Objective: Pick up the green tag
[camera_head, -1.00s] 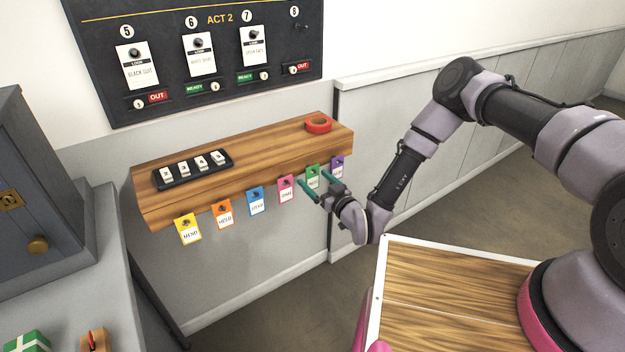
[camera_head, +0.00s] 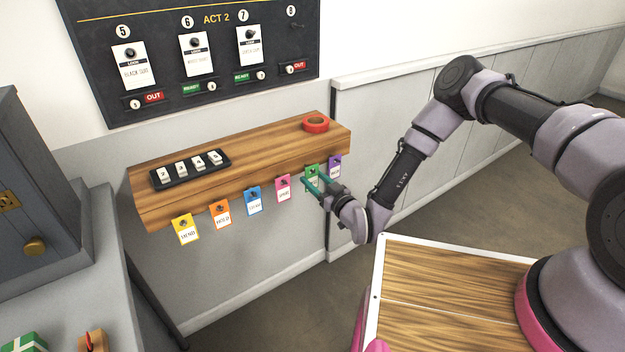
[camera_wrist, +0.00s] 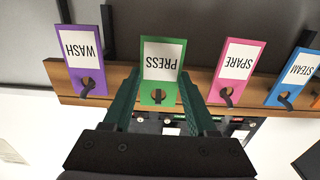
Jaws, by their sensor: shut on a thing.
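The green tag (camera_wrist: 147,90), with a white label reading PRESS, hangs on a hook on the front edge of the wooden shelf. In the wrist view it sits between the two teal fingers of my gripper (camera_wrist: 158,97). In the head view the green tag (camera_head: 313,170) is partly hidden by the fingers. My gripper (camera_head: 315,185) is shut on the tag, with one finger at each side edge. The dark hook still passes through the tag's hole.
The pink tag (camera_head: 283,187) and purple tag (camera_head: 335,166) hang close on either side. Blue, orange and yellow tags hang further left. A red tape roll (camera_head: 316,124) and a black tray of number pieces (camera_head: 190,169) lie on the shelf (camera_head: 262,145).

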